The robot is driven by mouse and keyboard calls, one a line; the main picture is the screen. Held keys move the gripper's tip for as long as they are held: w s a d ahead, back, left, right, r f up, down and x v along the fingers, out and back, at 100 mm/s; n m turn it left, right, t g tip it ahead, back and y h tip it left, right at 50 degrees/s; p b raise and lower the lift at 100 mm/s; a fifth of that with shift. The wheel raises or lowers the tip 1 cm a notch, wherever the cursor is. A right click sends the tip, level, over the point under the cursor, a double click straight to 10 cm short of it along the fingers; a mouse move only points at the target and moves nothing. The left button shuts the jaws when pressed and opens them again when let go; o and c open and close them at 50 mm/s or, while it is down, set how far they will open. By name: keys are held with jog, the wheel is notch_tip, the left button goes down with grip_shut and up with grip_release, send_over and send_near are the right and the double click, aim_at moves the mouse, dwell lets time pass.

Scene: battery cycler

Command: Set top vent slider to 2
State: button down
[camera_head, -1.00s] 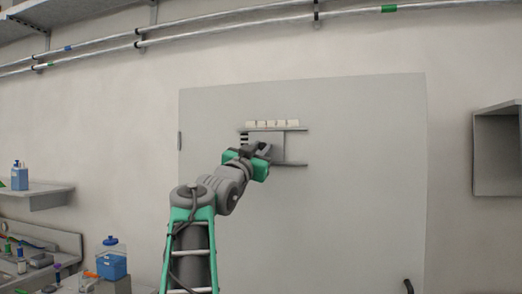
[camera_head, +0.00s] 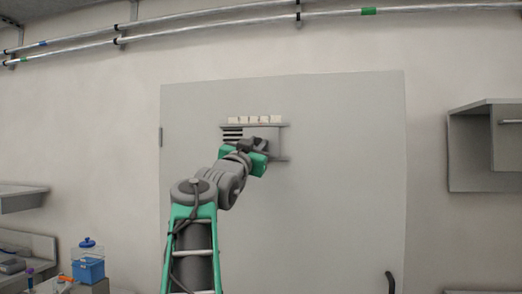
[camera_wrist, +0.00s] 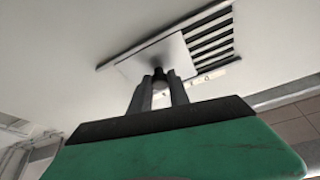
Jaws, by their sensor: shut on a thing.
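The top vent (camera_head: 283,158) is set high on a pale grey door, with two horizontal rails and a row of small cream labels (camera_head: 256,119) above it. Its flat grey slider plate (camera_wrist: 140,65) covers part of the opening, and its knob (camera_wrist: 158,73) stands out from the plate. Dark slots (camera_head: 232,134) are uncovered left of the plate in the head view; they also show in the wrist view (camera_wrist: 212,45). My gripper (camera_head: 262,144) is at the plate, its fingers (camera_wrist: 160,82) shut on the knob. The label markings are too small to read.
The grey door (camera_head: 340,180) has a dark handle (camera_head: 391,282) at lower right. A wall shelf box (camera_head: 470,150) is at the right. A blue container (camera_head: 89,269) stands on a bench at lower left. Pipes (camera_head: 210,25) run along the wall above.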

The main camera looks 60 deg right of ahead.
jog(key=shift+w+a, duration=0.1)
jog(key=shift+w, duration=0.25)
jog(key=c, duration=1.2)
grip_release()
jog(key=shift+c, duration=0.2)
jog(key=b+v, duration=0.4)
jog(key=v, duration=0.3)
jog(key=shift+a, duration=0.4)
jog(key=shift+s+f, duration=0.15)
jog(key=shift+s, duration=0.05)
